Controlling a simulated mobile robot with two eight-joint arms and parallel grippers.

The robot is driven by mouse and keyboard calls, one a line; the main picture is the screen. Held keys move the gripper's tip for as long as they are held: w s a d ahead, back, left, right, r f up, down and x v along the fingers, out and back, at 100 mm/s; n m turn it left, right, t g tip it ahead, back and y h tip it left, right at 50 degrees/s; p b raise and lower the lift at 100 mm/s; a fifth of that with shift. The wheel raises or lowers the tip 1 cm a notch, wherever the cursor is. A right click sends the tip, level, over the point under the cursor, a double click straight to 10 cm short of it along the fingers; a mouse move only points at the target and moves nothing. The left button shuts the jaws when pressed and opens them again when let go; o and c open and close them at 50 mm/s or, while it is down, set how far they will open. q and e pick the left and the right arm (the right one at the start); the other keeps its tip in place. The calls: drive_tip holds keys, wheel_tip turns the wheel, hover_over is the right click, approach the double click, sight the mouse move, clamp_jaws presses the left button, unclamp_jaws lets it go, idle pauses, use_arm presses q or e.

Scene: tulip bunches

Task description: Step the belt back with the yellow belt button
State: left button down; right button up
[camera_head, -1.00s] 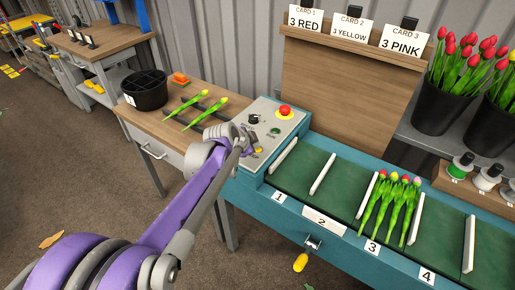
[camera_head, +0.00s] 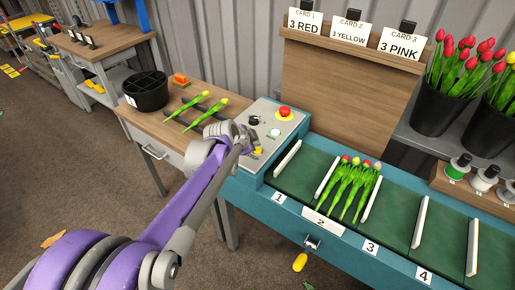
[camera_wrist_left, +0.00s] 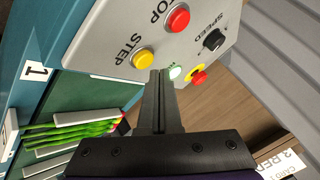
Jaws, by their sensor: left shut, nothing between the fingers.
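The yellow belt button (camera_head: 258,151) sits on the grey control panel (camera_head: 266,112). In the left wrist view the yellow button (camera_wrist_left: 143,59) is marked STEP. My left gripper (camera_head: 249,141) is shut and empty, over the panel close to the button. In the wrist view its fingertips (camera_wrist_left: 162,74) are just beside the button; I cannot tell whether they touch it. The green belt (camera_head: 398,212) has white dividers. A bunch of tulips with red, yellow and pink heads (camera_head: 350,188) lies between two dividers by label 2 (camera_head: 320,221). My right gripper is out of view.
A red button (camera_head: 285,113) and a pale, lit-looking lamp (camera_head: 274,133) are near my gripper on the panel. Two yellow tulips (camera_head: 206,113) and a black pot (camera_head: 147,90) are on the wooden table. A yellow-handled crank (camera_head: 300,262) hangs at the belt's front.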

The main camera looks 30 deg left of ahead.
use_arm(q)
wheel_tip(320, 180, up, 5)
drive_tip(key=p, duration=0.4)
idle(0.4)
idle(0.8)
drive_tip(key=s+d+f+n+g+p, duration=0.2)
drive_tip(key=s+d+n, duration=0.2)
drive_tip(key=s, duration=1)
drive_tip(key=s+d+f+n+g+p, duration=0.1)
drive_tip(key=s+d+n, duration=0.3)
drive_tip(key=s+d, duration=0.7)
drive_tip(key=s+f+p, duration=0.1)
drive_tip(key=s, duration=0.1)
drive_tip(key=shift+s+d+f+n+g, duration=0.15)
drive_tip(key=shift+s+f+n+g, duration=0.15)
drive_tip(key=shift+s+n+g, duration=0.1)
